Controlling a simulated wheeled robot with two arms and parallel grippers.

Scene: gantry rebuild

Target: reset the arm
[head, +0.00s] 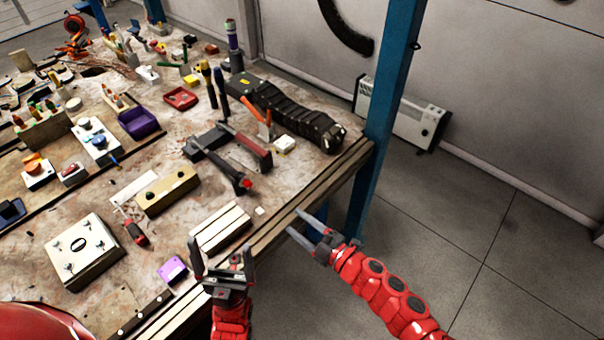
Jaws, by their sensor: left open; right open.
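My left gripper (220,248) is open and empty, its fingers pointing up the picture, at the workbench's near edge beside a pale ribbed block (220,228). My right gripper (294,221) is open and empty at the bench's right front edge, its fingers pointing up and left. My red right arm (385,290) comes in from the lower right over the floor. Only a short red part of my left arm (231,318) shows at the bottom. I cannot tell whether either gripper touches the bench.
The cluttered workbench (90,205) holds a black ribbed arm-like thing (290,108), a hammer (252,150), a tan box (168,190), a grey box (82,250) and a purple item (172,270). A blue post (392,75) stands at its right corner. The floor to the right is clear.

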